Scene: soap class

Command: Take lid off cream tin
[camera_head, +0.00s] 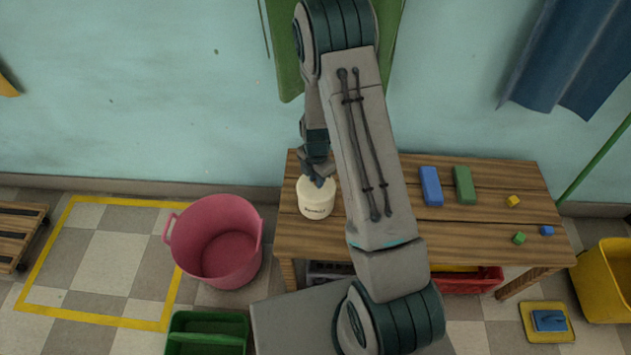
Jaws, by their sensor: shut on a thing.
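The seam between lid and tin is too small to make out, and the fingers partly cover the lid's top.
Blue (431,186) and green (464,185) blocks and several small cubes lie on the table's right half. A pink tub (217,240) stands on the floor left of the table, with a green crate (207,335) in front. A yellow bin (604,281) stands at right.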

